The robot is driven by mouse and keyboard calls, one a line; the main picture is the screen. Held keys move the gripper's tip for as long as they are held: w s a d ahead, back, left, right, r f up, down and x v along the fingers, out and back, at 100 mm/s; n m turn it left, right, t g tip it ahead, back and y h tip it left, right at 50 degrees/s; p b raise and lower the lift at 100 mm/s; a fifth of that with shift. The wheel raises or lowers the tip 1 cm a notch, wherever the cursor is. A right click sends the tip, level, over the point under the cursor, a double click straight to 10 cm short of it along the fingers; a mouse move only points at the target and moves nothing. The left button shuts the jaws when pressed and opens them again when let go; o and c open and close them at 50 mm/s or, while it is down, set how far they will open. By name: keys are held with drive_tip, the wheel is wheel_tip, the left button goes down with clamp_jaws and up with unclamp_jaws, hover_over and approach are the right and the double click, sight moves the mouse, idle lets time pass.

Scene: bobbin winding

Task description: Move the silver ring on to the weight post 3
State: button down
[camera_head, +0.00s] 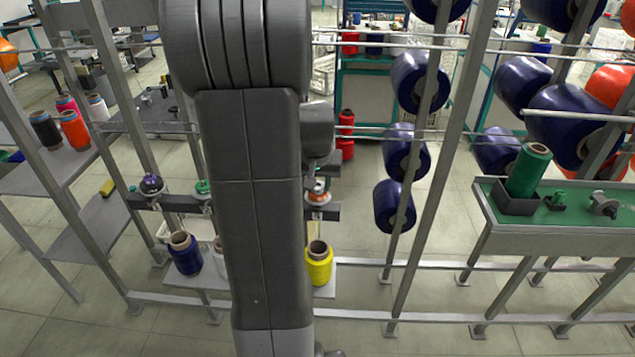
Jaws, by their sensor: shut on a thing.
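My gripper (318,179) is partly in view just right of my large arm link, pointing down over the right-hand post of the winding frame. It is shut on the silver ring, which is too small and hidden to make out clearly. Just below the fingers is an orange and pale disc unit (317,197) on the dark crossbar. I cannot tell whether the ring touches the post. Similar units with a purple top (151,184) and a green top (203,188) stand to the left on the same bar.
A yellow bobbin (319,266) stands below the right unit and a dark blue bobbin (185,256) below the left one. Metal uprights and rails surround the spot. A green-topped bench (590,217) is at right. My arm hides the middle of the crossbar.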

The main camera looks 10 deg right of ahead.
drive_tip(key=shift+r+p, duration=0.9)
drive_tip(key=shift+r, duration=0.4)
drive_tip(key=shift+f, duration=0.1)
